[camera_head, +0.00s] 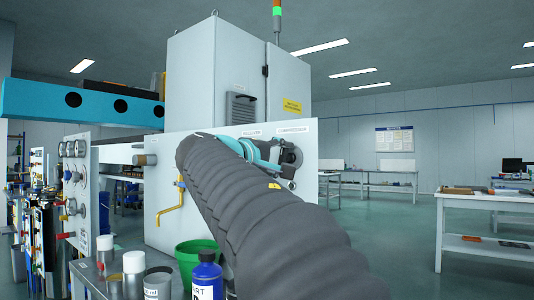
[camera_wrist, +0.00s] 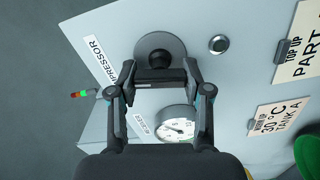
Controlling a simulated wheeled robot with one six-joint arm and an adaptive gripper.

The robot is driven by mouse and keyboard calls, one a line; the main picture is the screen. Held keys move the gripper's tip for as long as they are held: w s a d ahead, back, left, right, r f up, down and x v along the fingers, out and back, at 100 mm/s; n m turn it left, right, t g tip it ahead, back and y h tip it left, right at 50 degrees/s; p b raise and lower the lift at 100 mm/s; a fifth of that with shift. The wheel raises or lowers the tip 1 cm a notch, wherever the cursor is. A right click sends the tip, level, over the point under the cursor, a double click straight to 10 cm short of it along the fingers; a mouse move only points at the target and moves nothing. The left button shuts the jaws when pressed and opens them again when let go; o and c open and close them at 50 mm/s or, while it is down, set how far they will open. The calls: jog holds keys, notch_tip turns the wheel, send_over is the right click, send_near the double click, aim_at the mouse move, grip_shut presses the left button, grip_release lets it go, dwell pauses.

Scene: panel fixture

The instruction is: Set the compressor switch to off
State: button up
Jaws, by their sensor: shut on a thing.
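The compressor switch (camera_head: 291,156) is a dark round rotary switch on the white panel (camera_head: 308,180), below the COMPRESSOR label (camera_head: 293,129). In the wrist view the switch (camera_wrist: 160,46) is a dark disc with a black knob, beside the partly cut-off label (camera_wrist: 101,62). My gripper (camera_wrist: 160,77) is at the switch, with its fingers shut on the dark handle. The handle lies crosswise between the fingertips in the wrist view. The exact setting it points to cannot be read. In the head view my dark-sleeved arm hides much of the gripper.
A round gauge (camera_wrist: 177,126) and a silver push button (camera_wrist: 218,44) are on the panel close to my gripper. A green bucket (camera_head: 196,259) and a blue bottle (camera_head: 206,276) stand below my arm.

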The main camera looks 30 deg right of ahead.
jog(key=shift+n+p, duration=0.45)
jog(key=shift+n, duration=0.75)
jog(key=o, duration=1.2)
jog(key=v, duration=1.2)
jog(key=shift+d, duration=0.1)
